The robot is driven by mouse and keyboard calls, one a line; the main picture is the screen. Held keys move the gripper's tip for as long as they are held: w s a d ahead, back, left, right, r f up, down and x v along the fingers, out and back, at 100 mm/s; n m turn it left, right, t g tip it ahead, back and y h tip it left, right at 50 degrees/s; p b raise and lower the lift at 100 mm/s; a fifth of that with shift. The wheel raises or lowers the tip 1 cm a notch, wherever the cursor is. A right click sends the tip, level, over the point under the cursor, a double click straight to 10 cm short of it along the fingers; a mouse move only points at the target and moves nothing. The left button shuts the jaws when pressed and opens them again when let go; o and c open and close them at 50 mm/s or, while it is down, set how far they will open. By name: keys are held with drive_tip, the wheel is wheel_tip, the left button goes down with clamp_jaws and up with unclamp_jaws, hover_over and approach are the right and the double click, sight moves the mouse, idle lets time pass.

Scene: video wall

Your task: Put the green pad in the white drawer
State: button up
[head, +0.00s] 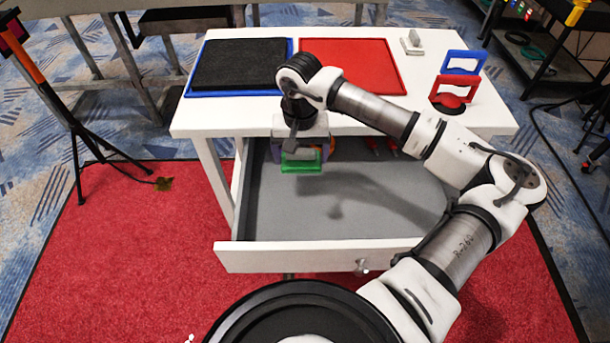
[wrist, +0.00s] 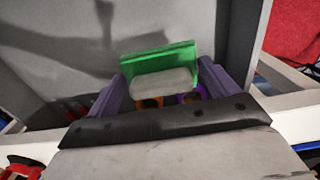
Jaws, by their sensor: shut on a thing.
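The green pad (head: 301,162) is in my gripper (head: 303,150), over the back left of the open white drawer (head: 300,257). In the wrist view the green pad (wrist: 158,61) shows a green rim with a pale grey part, held between the two purple fingers of my gripper (wrist: 160,85). The drawer is pulled out from under the white table and has a grey floor. The pad appears above that floor; its exact height is hard to tell. My arm hides part of the drawer's back right.
On the table (head: 300,118) are a black foam block (head: 240,63) on a blue tray (head: 255,93), a red tray (head: 355,65), a grey pad-like piece (head: 412,43), and blue (head: 462,62) and red (head: 455,90) handled pieces. Red items (head: 372,146) lie at the drawer's back. The drawer's front floor is clear.

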wheel_tip(320, 180, down, 9)
drive_tip(key=shift+f+p, duration=0.2)
drive_tip(key=shift+p, duration=0.2)
drive_tip(key=o, duration=0.7)
drive_tip(key=shift+r, duration=0.1)
wheel_tip(320, 180, up, 12)
drive_tip(key=shift+f+b, duration=0.1)
drive_tip(key=shift+b, duration=0.7)
